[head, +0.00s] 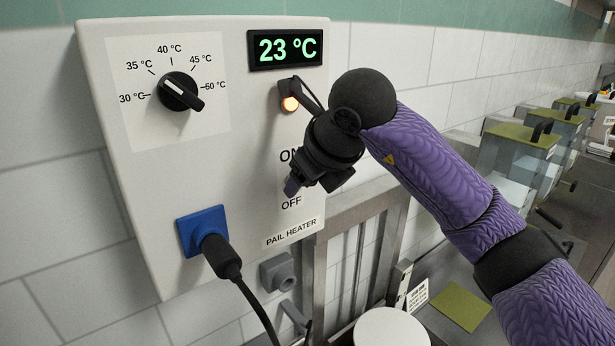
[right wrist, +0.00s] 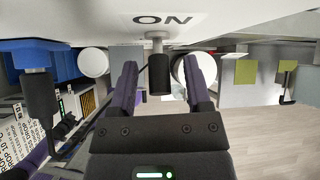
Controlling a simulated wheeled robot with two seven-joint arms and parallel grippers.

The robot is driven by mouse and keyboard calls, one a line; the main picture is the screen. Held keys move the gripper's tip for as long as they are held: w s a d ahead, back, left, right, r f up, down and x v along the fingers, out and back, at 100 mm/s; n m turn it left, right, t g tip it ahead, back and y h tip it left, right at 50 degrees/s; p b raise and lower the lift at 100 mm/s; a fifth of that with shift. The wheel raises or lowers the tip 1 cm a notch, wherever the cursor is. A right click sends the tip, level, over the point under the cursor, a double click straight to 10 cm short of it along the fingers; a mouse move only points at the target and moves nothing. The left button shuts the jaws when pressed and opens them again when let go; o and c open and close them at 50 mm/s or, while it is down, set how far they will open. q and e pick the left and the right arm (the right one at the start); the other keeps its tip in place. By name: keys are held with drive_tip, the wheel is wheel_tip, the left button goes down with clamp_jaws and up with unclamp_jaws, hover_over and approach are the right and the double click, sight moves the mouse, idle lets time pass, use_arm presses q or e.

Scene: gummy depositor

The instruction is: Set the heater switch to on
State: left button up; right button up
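The pail heater panel (head: 150,215) is on the tiled wall, with ON and OFF labels on its right side. My right gripper (head: 308,182) is at these labels and hides the switch in the head view. In the right wrist view the switch lever (right wrist: 159,72), a silver stem with a black grip, stands out from the panel by the ON label (right wrist: 163,19). My right gripper's purple fingers (right wrist: 162,88) are open on either side of the lever, with gaps showing. I cannot tell whether the lever points up or down.
A black plug (head: 221,257) with a cable sits in a blue socket (head: 190,234). A white round lid (head: 391,328) is below, with green-topped boxes (head: 526,138) at right.

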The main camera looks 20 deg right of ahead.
drive_tip(key=b+v, duration=0.3)
drive_tip(key=v, duration=0.7)
